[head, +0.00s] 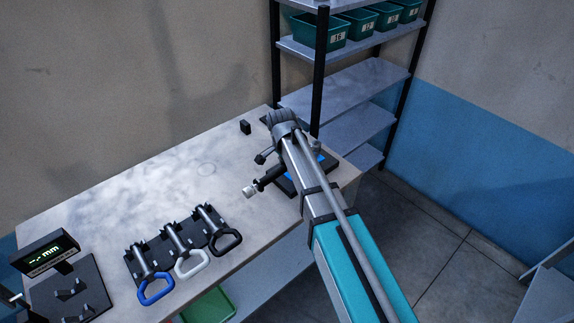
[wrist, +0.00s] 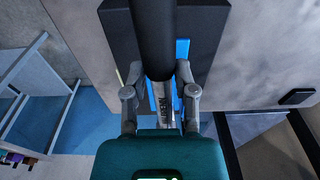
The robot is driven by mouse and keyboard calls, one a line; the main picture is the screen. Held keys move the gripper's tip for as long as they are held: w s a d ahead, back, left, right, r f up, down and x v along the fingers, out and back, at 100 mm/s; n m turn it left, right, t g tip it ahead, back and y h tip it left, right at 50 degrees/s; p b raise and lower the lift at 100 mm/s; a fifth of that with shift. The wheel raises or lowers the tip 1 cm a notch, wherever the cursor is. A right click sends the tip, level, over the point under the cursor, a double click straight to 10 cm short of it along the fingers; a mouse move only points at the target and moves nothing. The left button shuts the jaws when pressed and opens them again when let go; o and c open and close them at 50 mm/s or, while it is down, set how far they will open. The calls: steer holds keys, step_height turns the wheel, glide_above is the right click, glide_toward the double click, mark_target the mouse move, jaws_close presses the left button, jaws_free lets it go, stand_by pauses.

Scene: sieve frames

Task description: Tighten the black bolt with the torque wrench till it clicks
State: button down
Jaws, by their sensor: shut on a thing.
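My gripper (wrist: 160,85) is shut on the torque wrench, with one finger on each side of its silver shaft (wrist: 168,105). Its thick black grip (wrist: 154,40) fills the upper middle of the wrist view. In the head view, the wrench's black and silver end (head: 250,191) sticks out to the left of my gripper (head: 283,125), over the bench. A dark plate with a blue part (head: 290,176) lies below, partly covered by my arm; its dark surface also shows in the wrist view (wrist: 213,30). I cannot make out the black bolt or whether the wrench touches it.
A black rack (head: 158,253) holds three tools with blue, white and black loop handles. A display (head: 45,254) reading in mm stands at the bench's left. A small black block (head: 245,127) lies on the bench (head: 130,200). Shelves (head: 345,80) with green bins stand behind.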

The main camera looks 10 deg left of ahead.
steer(key=shift+w+a+m, duration=0.5)
steer(key=shift+a, duration=0.1)
stand_by(0.7)
steer(key=shift+s+d+n, duration=0.3)
steer(key=shift+s+d, duration=0.05)
steer(key=shift+d, duration=0.05)
stand_by(0.5)
steer(key=shift+r, duration=0.25)
